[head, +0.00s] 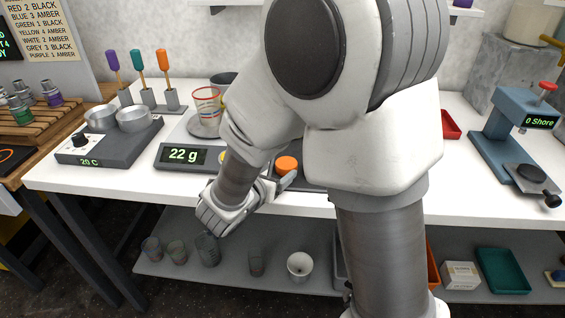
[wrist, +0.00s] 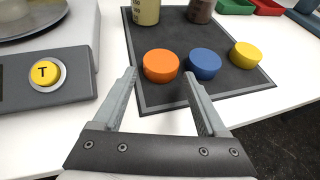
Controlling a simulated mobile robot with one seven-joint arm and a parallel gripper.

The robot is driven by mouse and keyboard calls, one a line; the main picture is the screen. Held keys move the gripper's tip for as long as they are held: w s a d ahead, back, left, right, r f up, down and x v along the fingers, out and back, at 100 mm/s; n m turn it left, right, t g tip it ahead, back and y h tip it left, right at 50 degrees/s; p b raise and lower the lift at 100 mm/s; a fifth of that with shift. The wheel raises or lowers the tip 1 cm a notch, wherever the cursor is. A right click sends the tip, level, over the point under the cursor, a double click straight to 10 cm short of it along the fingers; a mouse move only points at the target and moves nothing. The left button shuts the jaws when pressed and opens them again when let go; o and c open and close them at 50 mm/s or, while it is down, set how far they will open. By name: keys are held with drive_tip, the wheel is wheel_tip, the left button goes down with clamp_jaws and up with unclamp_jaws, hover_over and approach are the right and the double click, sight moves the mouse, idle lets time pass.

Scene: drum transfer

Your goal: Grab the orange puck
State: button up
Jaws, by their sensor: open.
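The orange puck (wrist: 161,65) is a short round disc on a dark mat (wrist: 160,97) with a grey border. A yellow puck (wrist: 245,55) sits further right. The gripper is empty. In the head view the orange puck (head: 287,164) shows beside my gripper (head: 287,183), while my arm hides most of the mat and the other pucks.
A scale (head: 184,156) reading 22 g stands left of the mat; its yellow button (wrist: 45,74) is close to the left finger. Two containers (wrist: 146,10) stand at the mat's back. A hot plate (head: 110,145) with metal bowls is further left. A blue press (head: 507,135) stands right.

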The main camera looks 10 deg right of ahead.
sight(286, 164)
drive_tip(key=shift+r+b+x, duration=0.2)
drive_tip(key=shift+b+x, duration=0.35)
drive_tip(key=shift+x, duration=2.5)
drive_tip(key=shift+d+r, duration=0.1)
drive_tip(key=c, duration=1)
